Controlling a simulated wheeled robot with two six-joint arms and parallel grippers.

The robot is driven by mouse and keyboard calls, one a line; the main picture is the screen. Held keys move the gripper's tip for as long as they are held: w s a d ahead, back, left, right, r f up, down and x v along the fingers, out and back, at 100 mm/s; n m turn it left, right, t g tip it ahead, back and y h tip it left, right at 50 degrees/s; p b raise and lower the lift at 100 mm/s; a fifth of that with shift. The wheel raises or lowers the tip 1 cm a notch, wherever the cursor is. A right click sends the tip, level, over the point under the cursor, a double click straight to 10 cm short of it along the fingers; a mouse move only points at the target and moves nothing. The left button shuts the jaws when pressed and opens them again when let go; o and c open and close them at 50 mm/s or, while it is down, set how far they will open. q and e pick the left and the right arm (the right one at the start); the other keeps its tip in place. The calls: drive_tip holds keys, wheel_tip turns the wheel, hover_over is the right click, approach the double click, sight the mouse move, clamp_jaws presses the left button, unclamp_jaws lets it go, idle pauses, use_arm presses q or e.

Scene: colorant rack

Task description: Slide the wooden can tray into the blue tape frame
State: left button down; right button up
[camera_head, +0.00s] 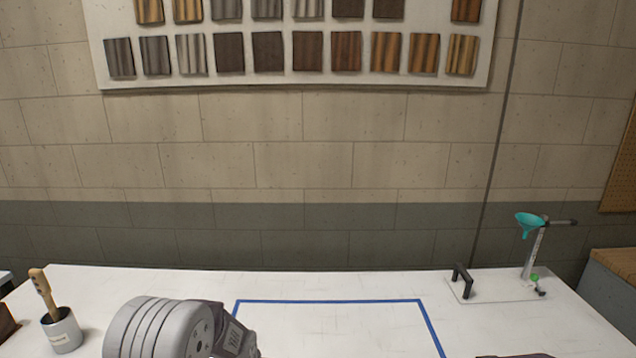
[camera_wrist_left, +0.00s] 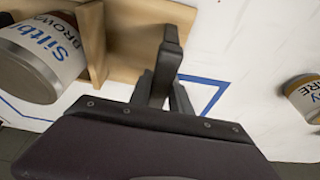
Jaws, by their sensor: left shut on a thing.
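The wooden can tray (camera_wrist_left: 132,38) fills the upper middle of the left wrist view, with a silver can (camera_wrist_left: 38,50) labelled "Siltbrown" in it. My left gripper (camera_wrist_left: 166,78) is shut on the tray's wooden edge; its fingertips are partly hidden. In the head view my left arm (camera_head: 170,330) comes in low on the left, and the tray is out of sight below. The blue tape frame (camera_head: 328,300) lies on the white table, with its far edge and right side showing. A corner of blue tape (camera_wrist_left: 208,92) shows just beyond the tray.
A cup with a brush (camera_head: 62,330) stands at the table's left. A stand with a teal funnel (camera_head: 530,222) is at the back right. The area inside the tape in the head view looks clear.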

idle(0.6)
use_arm(q)
drive_tip(key=shift+w+n, duration=0.1)
drive_tip(key=shift+n, duration=0.3)
drive_tip(key=shift+w+r, duration=0.1)
drive_tip(key=shift+w, duration=0.2)
drive_tip(key=shift+w+p, duration=0.95)
drive_tip(key=shift+w, duration=2.7)
